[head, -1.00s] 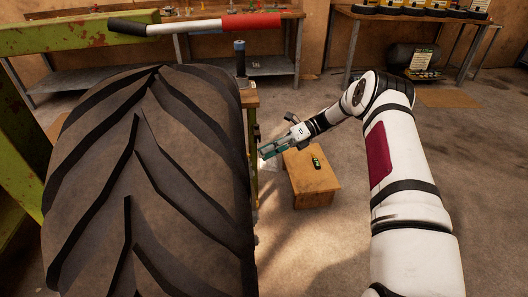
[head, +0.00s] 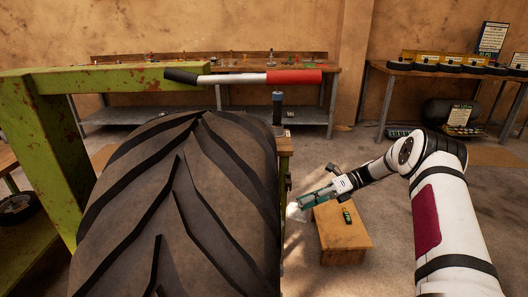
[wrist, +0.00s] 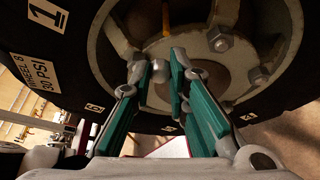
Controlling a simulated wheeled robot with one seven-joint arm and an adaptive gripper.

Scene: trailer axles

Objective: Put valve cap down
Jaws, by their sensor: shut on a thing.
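My gripper (head: 301,206) is beside the right side of the big tyre (head: 185,215), close to the wooden stool (head: 345,243). In the wrist view its teal fingers (wrist: 162,75) point at the wheel hub (wrist: 198,60). They are closed in on a small grey rounded piece (wrist: 160,70) between the tips, which looks like the valve cap. The piece is partly hidden by the fingers, and the head view is too small to show it. A small dark green device (head: 347,216) lies on top of the stool, right of my gripper.
A green frame (head: 50,140) and a red, white and black bar (head: 245,77) stand around the tyre. Workbenches (head: 215,70) line the back wall. In the wrist view, hub bolts (wrist: 221,41) surround the fingers.

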